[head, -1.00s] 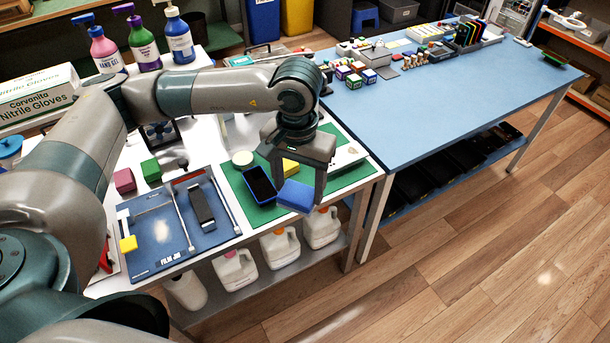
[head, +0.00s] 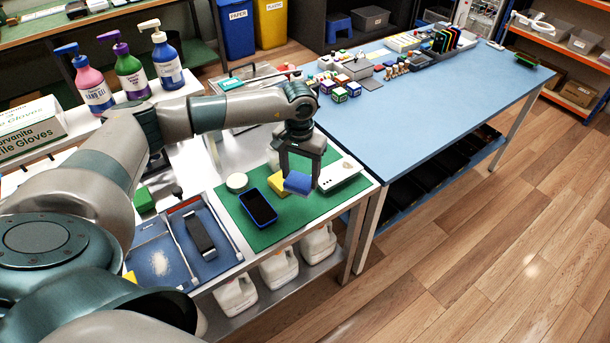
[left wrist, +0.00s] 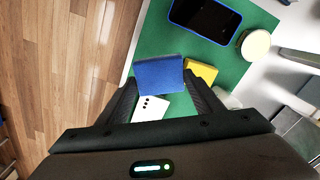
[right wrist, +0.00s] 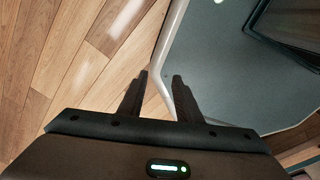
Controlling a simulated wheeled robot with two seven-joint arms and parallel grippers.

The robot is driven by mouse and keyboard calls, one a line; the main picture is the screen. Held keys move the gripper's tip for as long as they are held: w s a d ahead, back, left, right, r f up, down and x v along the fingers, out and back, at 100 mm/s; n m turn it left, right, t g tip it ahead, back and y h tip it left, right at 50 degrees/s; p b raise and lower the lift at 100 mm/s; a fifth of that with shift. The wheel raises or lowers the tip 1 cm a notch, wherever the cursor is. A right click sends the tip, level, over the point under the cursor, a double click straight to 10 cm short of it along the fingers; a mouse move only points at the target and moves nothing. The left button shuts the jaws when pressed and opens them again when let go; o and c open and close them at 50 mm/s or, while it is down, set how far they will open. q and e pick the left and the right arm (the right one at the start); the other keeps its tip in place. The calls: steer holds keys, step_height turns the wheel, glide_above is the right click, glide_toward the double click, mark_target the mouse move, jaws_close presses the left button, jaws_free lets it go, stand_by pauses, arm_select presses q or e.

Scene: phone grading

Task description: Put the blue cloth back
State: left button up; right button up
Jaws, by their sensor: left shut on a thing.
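The blue cloth (head: 297,183) is a folded block held between the fingers of my left gripper (head: 300,172), over the right part of the green mat (head: 285,226). In the left wrist view the cloth (left wrist: 158,75) sits between the fingertips, with the mat beneath. A yellow cloth (head: 276,181) lies on the mat just left of it, partly hidden by the finger. My right gripper (right wrist: 161,78) shows only in the right wrist view, open and empty, near a grey rounded edge above the floor.
A dark phone with a blue edge (head: 258,206) and a round pale tin (head: 237,182) lie on the mat. A white item (head: 342,174) lies right of the gripper. A blue film tray (head: 222,258) is to the left.

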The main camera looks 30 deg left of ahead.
steer(key=shift+w+d, duration=0.2)
steer(key=shift+d, duration=0.15)
arm_select(q)
steer(key=shift+f, duration=0.1)
steer(key=shift+f+b, duration=0.55)
steer(key=shift+f, duration=1.3)
step_height(320, 180, down, 2)
steer(key=shift+f+b, duration=0.2)
steer(key=shift+b, duration=0.15)
steer(key=shift+f+b, duration=1.1)
steer(key=shift+f, duration=0.05)
arm_select(e)
steer(key=shift+s+a+f, duration=0.1)
steer(key=shift+a+f, duration=0.1)
steer(key=shift+f, duration=1.8)
arm_select(q)
steer(key=o, duration=1)
arm_select(e)
steer(key=shift+a, duration=0.1)
arm_select(q)
steer(key=shift+r, duration=0.1)
arm_select(e)
steer(key=shift+a, duration=0.1)
